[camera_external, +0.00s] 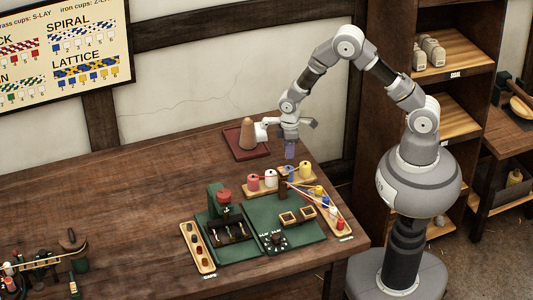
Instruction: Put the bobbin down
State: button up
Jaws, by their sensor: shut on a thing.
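My gripper (290,141) points down above the far right part of the workbench. It is shut on a small blue-purple bobbin (290,151), held upright in the air. Below it is a wooden bobbin rack (263,191). On the rack stand a red bobbin (253,184), a white bobbin (271,177) and a yellow bobbin (303,171). A small blue patch shows between the white and yellow ones; I cannot tell what it is. The held bobbin appears apart from the rack.
A brown cone (247,134) stands on a dark red tray (232,141) left of my gripper. A green board (282,219) with small fixtures lies in front, with strands running to a right-hand strip (345,234). The bench's left middle is clear. Shelves (450,115) stand at right.

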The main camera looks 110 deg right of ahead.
aim_at(280, 163)
jog(key=shift+w+d+f, duration=0.15)
jog(key=shift+w+d, duration=0.6)
jog(key=shift+w, duration=0.3)
jog(key=shift+w+d+f+b, duration=0.2)
jog(key=shift+f+b, duration=0.25)
jog(key=shift+f, duration=0.35)
jog(key=shift+w+d+f+b, duration=0.15)
jog(key=shift+f+b, duration=0.3)
jog(key=shift+f, duration=0.3)
jog(key=shift+a, duration=0.1)
jog(key=shift+f, duration=0.15)
jog(key=o, duration=1)
jog(key=r+p, duration=0.1)
jog(key=r, duration=0.1)
jog(key=r+p, duration=0.1)
jog(key=r, duration=0.4)
jog(key=shift+a+r+p, duration=0.3)
jog(key=shift+r+p, duration=0.1)
